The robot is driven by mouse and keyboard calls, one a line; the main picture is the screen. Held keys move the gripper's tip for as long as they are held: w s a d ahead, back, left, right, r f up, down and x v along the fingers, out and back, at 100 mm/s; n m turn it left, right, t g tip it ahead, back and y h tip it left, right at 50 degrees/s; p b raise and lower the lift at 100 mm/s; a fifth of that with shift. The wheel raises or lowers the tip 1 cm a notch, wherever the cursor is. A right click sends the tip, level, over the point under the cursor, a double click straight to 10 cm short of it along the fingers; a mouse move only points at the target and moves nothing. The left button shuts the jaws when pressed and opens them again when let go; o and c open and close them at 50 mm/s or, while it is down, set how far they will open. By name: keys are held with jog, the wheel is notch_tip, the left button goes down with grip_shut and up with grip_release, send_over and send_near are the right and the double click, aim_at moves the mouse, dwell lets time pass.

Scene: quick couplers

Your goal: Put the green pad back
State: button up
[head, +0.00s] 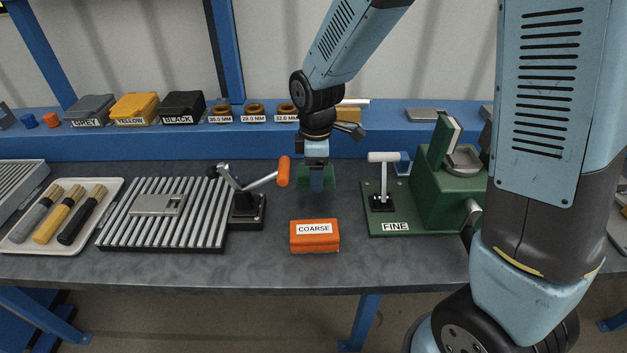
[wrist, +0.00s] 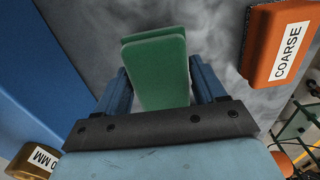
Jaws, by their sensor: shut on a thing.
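The green pad (wrist: 153,72) sits between the two blue fingers of my gripper (head: 316,186), which is shut on it. In the head view the pad (head: 303,181) shows partly behind the fingers, above the middle of the table. In the wrist view it looks like a flat green block with a second layer at its far end. The orange block labelled COARSE (head: 315,240) lies on the table in front of my gripper; it also shows at the right of the wrist view (wrist: 267,42). The green FINE station (head: 420,222) stands to the right.
A white-handled lever (head: 383,180) stands on the FINE station. A ribbed plate (head: 165,232) and an orange-handled lever (head: 248,195) are left of my gripper. A blue shelf (head: 240,140) with labelled boxes and rings runs behind. Bare table surrounds the COARSE block.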

jog(key=shift+w+a+f, duration=0.15)
jog(key=shift+w+f, duration=0.1)
jog(key=shift+f, duration=0.15)
jog(key=shift+w+a+f, duration=0.1)
jog(key=shift+f, duration=0.7)
jog(key=shift+w+a+f, duration=0.1)
jog(key=shift+f, duration=0.7)
jog(key=shift+f, duration=0.2)
jog(key=o, duration=0.9)
jog(key=shift+o, duration=0.2)
